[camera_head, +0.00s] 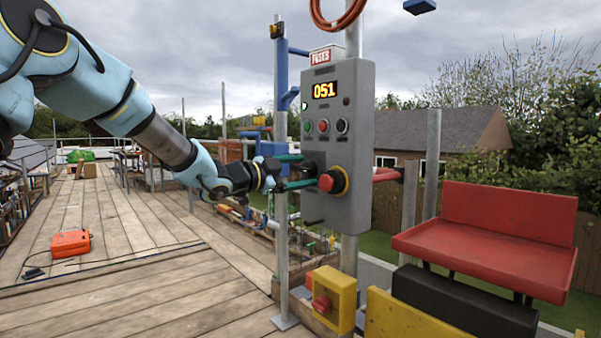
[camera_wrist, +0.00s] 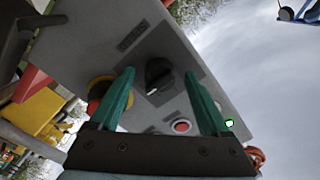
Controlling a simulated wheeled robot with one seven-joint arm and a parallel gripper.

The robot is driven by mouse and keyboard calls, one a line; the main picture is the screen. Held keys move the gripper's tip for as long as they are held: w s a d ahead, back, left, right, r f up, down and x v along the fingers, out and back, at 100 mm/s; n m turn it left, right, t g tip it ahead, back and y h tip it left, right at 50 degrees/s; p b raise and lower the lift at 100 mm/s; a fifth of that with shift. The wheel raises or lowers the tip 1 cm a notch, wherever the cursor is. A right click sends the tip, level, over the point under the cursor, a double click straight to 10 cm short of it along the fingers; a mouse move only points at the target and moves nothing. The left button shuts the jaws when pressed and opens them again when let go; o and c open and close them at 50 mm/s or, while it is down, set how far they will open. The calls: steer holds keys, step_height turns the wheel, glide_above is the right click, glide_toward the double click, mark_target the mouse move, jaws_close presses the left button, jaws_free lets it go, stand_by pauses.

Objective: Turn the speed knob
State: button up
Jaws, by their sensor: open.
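The speed knob (camera_wrist: 158,74) is a black round knob with a pale mark, on a dark plate on the grey control box (camera_head: 357,90). In the wrist view it appears between the tips of my two green fingers. My gripper (camera_head: 308,171) is open at the box's left side in the head view, its fingers pointing at the plate. Gaps show between each finger and the knob in the wrist view; I cannot tell how deep the fingers reach. In the head view the knob is not clearly visible behind the fingers. The display (camera_head: 325,90) reads 051.
A red emergency button (camera_head: 333,181) on a yellow ring sits close beside my fingers. Green, red and dark buttons (camera_head: 323,126) sit above. A metal post (camera_head: 281,220) stands just left of the box. A yellow box (camera_head: 334,298) is below.

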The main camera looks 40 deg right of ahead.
steer(key=a, duration=1)
steer(key=shift+w+a+b, duration=0.3)
steer(key=shift+a+b, duration=0.1)
steer(key=shift+b, duration=0.05)
